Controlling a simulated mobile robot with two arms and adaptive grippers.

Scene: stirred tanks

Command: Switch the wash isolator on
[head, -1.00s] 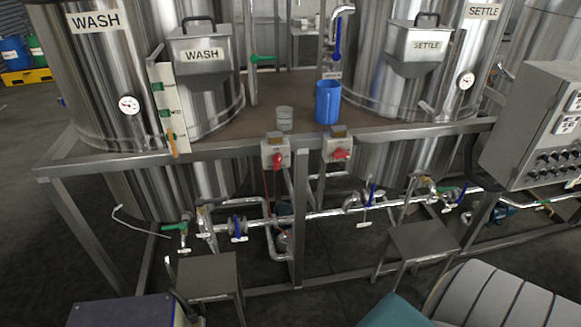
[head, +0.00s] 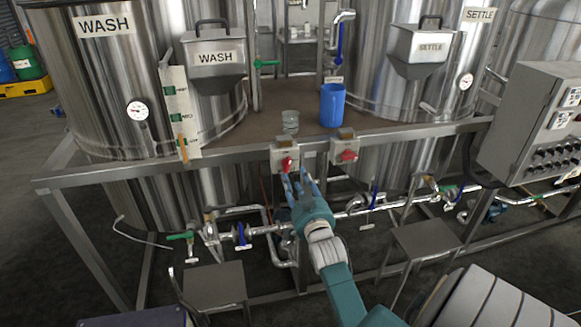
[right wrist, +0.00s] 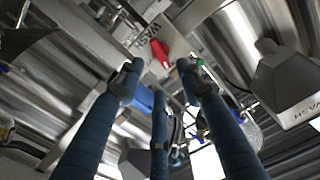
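The wash isolator (head: 284,154) is a grey box with a red handle (head: 287,164), fixed to the front rail below the wash tank. My right gripper (head: 299,177) is just in front of and below the handle. Its blue fingers (right wrist: 158,82) are spread open, with nothing between them. The handle appears apart from the fingertips, though the exact gap is hard to tell. My left gripper is not in view.
A second isolator box (head: 344,146) with a red handle sits close on the right. A blue jug (head: 332,105) and a clear beaker (head: 290,122) stand on the deck above. Pipes and valves run below the rail. A control panel (head: 528,125) stands at the right.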

